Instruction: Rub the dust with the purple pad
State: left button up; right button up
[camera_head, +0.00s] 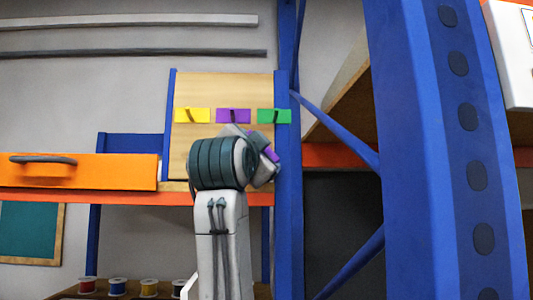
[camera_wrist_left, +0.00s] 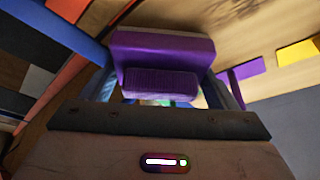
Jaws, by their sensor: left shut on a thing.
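The purple pad (camera_wrist_left: 163,47) is held between the two blue fingers of my left gripper (camera_wrist_left: 164,82) in the left wrist view. It has a wide purple block and a ribbed purple part nearer the palm. In the head view only a small purple edge of the pad (camera_head: 270,153) shows past my left wrist, and the fingers are mostly hidden. The pad is in front of the lower part of an upright wooden board (camera_head: 222,90). A dark, blurry smudge (camera_wrist_left: 237,18), perhaps dust or shadow, lies on the wood in the wrist view. My right gripper is out of view.
Yellow (camera_head: 192,115), purple (camera_head: 233,116) and green (camera_head: 274,116) labels with dark marks are on the board. Blue posts (camera_head: 287,180) stand right of it. An orange drawer-like box (camera_head: 80,172) sits at left on the shelf. Several spools (camera_head: 118,287) stand below.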

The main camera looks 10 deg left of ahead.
pick_arm(q)
jog(key=shift+s+a+b, duration=0.45)
jog(key=shift+s+a, duration=0.15)
jog(key=shift+a, duration=1.75)
jog(key=shift+s+a+b, duration=0.45)
jog(key=shift+s+a, duration=0.15)
jog(key=shift+a, duration=1.7)
jog(key=shift+s+a+b, duration=0.45)
jog(key=shift+s+a, duration=0.15)
jog(key=shift+a, duration=1.75)
jog(key=shift+s+a, duration=0.15)
jog(key=shift+a, duration=0.45)
jog(key=shift+s+d+f+b, duration=0.1)
jog(key=shift+s+d+b, duration=0.2)
jog(key=shift+s, duration=0.1)
jog(key=shift+s+d+b, duration=0.2)
jog(key=shift+s+b, duration=0.05)
jog(key=shift+s, duration=0.55)
jog(key=shift+s+d+b, duration=0.15)
jog(key=shift+s+b, duration=0.15)
jog(key=shift+s, duration=0.55)
jog(key=shift+s+d+b, duration=0.2)
jog(key=shift+s+b, duration=0.05)
jog(key=shift+s, duration=0.55)
